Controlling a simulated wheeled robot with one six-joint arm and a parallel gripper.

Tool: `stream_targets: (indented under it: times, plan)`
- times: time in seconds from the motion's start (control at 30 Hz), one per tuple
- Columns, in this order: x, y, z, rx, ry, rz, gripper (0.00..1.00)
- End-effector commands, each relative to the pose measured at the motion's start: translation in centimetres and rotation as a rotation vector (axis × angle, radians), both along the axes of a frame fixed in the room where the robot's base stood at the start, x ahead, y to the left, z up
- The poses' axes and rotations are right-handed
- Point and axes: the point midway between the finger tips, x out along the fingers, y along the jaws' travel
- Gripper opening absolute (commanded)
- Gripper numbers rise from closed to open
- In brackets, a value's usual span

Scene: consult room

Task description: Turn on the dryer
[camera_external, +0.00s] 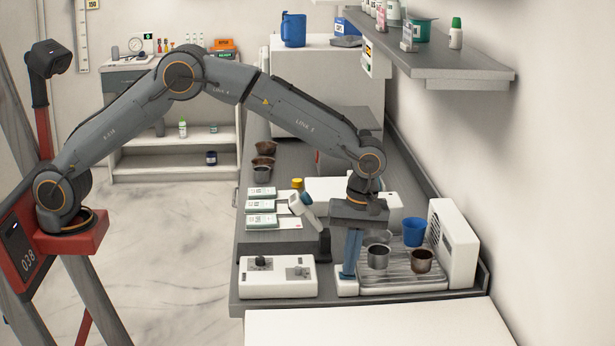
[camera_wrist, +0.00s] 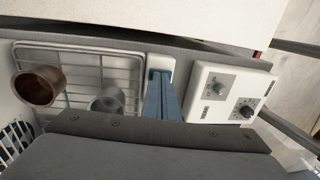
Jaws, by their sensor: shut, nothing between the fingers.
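The dryer is, as far as I can tell, the wire rack unit (camera_external: 425,283) with a white vented panel (camera_external: 456,248) on the right of the counter. Several cups stand on it. A small white block (camera_external: 346,287) is at the rack's front left corner, and it also shows in the wrist view (camera_wrist: 153,62). My gripper (camera_external: 348,276) points down with its blue fingers shut and empty, the tips at or just above this block. I cannot tell whether they touch it. The fingers hide part of the block, and no switch on it is clear.
A white control box (camera_external: 278,288) with two knobs stands just left of the block; it also shows in the wrist view (camera_wrist: 215,108). On the rack are a blue cup (camera_external: 414,232), a metal cup (camera_external: 377,258) and a brown cup (camera_external: 421,262). A shelf (camera_external: 440,70) overhangs the wall side.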

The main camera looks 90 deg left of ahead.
Motion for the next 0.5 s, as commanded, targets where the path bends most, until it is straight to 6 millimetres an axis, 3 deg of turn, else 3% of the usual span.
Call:
stream_targets:
  times: [0.17,0.5]
  plan:
    - [0.1,0.0,0.9,0.000,-0.002,0.000,0.00]
    - [1.1,0.0,7.1,-0.001,-0.005,0.000,0.00]
